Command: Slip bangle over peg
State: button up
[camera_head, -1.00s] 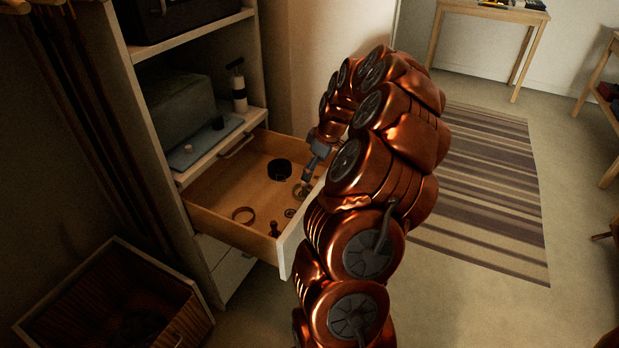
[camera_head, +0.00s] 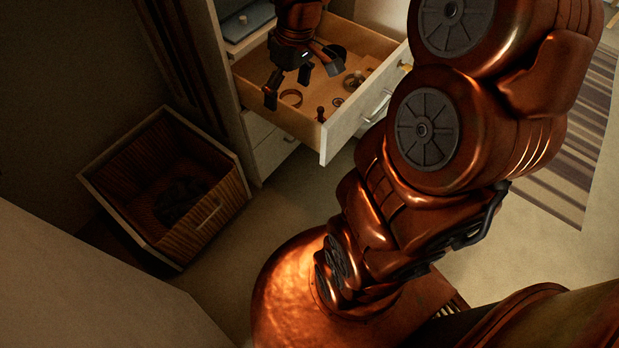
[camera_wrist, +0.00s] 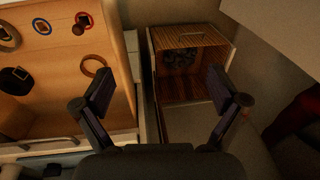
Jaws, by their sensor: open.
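My gripper (camera_head: 301,80) is open and empty above the left part of the open drawer (camera_head: 300,128); it also shows in the wrist view (camera_wrist: 160,88). A reddish-brown ring (camera_head: 291,92) lies flat in the drawer, below the fingers; it also shows in the wrist view (camera_wrist: 95,58). A thicker tan ring (camera_head: 352,82) lies farther right, also in the wrist view (camera_wrist: 8,45). I cannot tell surely which ring is the bangle.
A round black object (camera_head: 337,50) and a small ring (camera_head: 337,102) are in the drawer. A wooden crate (camera_head: 222,214) with dark contents stands on the floor left of the cabinet; it also shows in the wrist view (camera_wrist: 211,88). The drawer walls stand around the items.

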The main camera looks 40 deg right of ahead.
jog(key=s+a+m+g, duration=0.1)
jog(key=s+a, duration=0.1)
jog(key=s, duration=0.4)
jog(key=s+a+f+m+g+h, duration=0.1)
jog(key=s+a, duration=0.2)
jog(key=s, duration=0.3)
jog(key=s+a+m, duration=0.1)
jog(key=s+a, duration=0.2)
jog(key=s, duration=0.4)
jog(key=shift+a+f+m+g+h, duration=0.2)
jog(key=shift+m+g+h, duration=0.1)
jog(key=shift+g+h, duration=0.1)
notch_tip(320, 180, up, 24)
jog(key=s+p, duration=0.1)
jog(key=p, duration=2.2)
jog(key=shift+s+r+t, duration=0.25)
jog(key=shift+s+t, duration=0.05)
jog(key=shift+t, duration=0.1)
